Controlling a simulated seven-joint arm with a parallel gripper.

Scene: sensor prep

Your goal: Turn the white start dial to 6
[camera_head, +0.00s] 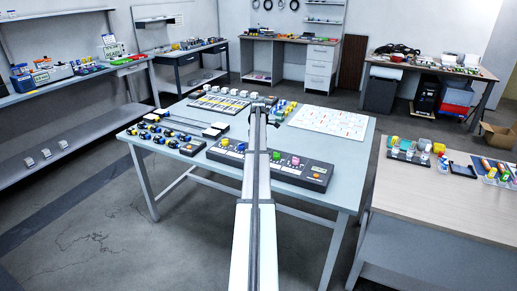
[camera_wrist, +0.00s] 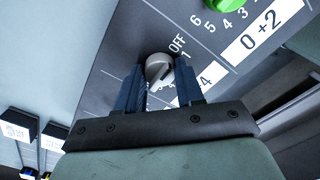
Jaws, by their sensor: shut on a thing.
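In the wrist view a small light grey-white dial (camera_wrist: 158,67) stands on a dark control panel (camera_wrist: 122,40). Printed marks around it include OFF at its upper right and 1 to its right. My gripper (camera_wrist: 160,77) has one dark finger on each side of the dial and is shut on it. The lower part of the dial's scale is partly hidden by the fingers, and I cannot tell exactly which mark the dial points to. In the head view my arm covers part of the control panel (camera_head: 312,184), and I cannot make out the white dial there.
A green knob (camera_wrist: 210,3) with its own numbers sits close by at the upper right. White labels lie beside the dials. In the head view, the pale table (camera_head: 335,194) also holds a white sheet (camera_head: 330,122) and several dark blocks with yellow and blue parts at the left.

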